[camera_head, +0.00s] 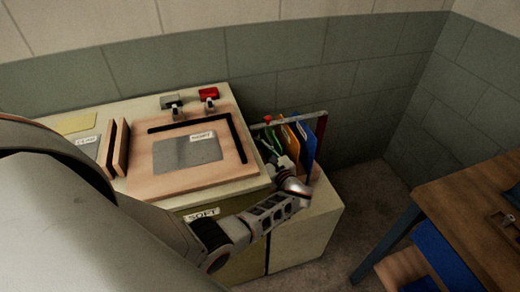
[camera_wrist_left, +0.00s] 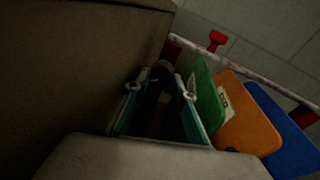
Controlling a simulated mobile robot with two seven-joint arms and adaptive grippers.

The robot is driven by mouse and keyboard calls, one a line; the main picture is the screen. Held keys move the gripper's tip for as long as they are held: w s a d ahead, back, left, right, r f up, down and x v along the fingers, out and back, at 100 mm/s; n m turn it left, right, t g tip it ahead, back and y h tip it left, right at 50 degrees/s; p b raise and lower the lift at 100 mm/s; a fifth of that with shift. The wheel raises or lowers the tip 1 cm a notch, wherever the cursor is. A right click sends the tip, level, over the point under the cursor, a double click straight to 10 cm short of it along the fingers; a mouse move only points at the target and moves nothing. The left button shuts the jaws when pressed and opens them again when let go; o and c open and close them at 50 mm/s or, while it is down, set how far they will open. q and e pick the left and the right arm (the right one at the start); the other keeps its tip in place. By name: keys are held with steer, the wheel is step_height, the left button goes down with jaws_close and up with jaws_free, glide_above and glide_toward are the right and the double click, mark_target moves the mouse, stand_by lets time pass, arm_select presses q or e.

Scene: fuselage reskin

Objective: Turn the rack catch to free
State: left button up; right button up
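The rack (camera_head: 289,119) stands at the right of the cabinet top, with coloured folders under a pale top rail. A red knob (camera_head: 268,119), which looks like the catch, sits near the left end of that rail; it also shows in the left wrist view (camera_wrist_left: 216,41). My left gripper (camera_head: 276,158) is at the front left of the folders, below the red knob and apart from it. In the left wrist view its two fingers (camera_wrist_left: 160,92) look spread, with a dark gap and nothing clear between them. My right gripper is out of view.
Green (camera_wrist_left: 206,97), orange (camera_head: 296,135) and blue (camera_head: 307,146) folders stand close to my left gripper. A pinkish board (camera_head: 140,180) with a grey sheet (camera_head: 187,155) lies on the cabinet left of the rack. A wooden table (camera_head: 455,210) stands at the right, across open floor.

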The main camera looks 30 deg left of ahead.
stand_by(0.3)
arm_select(q)
steer(key=f+v, duration=0.1)
steer(key=v, duration=0.6)
steer(key=shift+s+d+r, duration=0.15)
steer(key=shift+d+r, duration=0.05)
steer(key=shift+r, duration=0.25)
